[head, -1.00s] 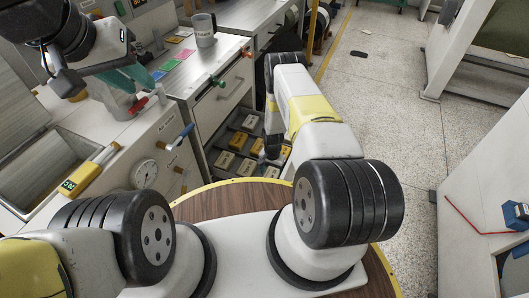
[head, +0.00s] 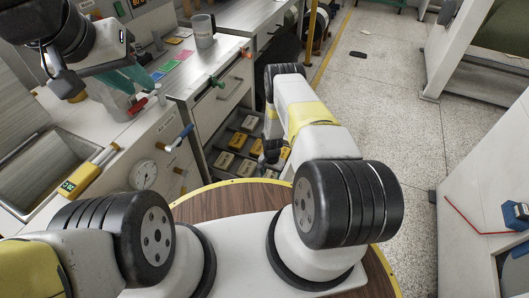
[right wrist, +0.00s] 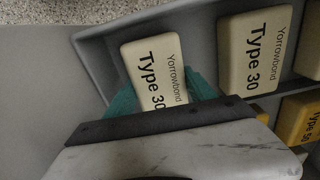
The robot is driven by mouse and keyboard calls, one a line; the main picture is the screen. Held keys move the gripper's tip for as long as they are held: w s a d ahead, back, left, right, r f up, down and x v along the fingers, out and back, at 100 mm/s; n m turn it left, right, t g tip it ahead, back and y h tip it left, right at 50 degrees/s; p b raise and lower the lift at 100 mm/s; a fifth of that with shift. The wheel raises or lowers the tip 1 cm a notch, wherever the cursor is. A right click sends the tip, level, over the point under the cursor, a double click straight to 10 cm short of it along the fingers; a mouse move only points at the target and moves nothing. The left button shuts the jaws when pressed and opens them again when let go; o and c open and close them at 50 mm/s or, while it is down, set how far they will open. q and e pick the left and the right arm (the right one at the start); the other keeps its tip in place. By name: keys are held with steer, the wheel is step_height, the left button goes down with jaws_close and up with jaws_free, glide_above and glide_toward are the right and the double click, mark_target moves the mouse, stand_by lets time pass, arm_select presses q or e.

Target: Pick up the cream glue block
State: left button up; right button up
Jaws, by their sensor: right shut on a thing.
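A cream glue block (right wrist: 157,75), printed "Yorrowbond Type 30", sits between the teal fingertips of my right gripper (right wrist: 165,98) in the right wrist view. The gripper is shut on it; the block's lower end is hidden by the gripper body. The block is beside the wall of a grey drawer tray (right wrist: 92,55). In the head view my right forearm hides much of that gripper. My left gripper (head: 128,82), with teal fingers, is over the bench at the upper left; its opening is unclear.
Another cream block (right wrist: 254,48) lies to the right in the tray, with a yellow block (right wrist: 298,118) below it. The open drawer (head: 212,150) holds several blocks. The speckled floor (head: 385,80) at right is mostly clear.

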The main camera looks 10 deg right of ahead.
mark_target(271, 175)
step_height(271, 175, up, 18)
stand_by(0.6)
stand_by(0.9)
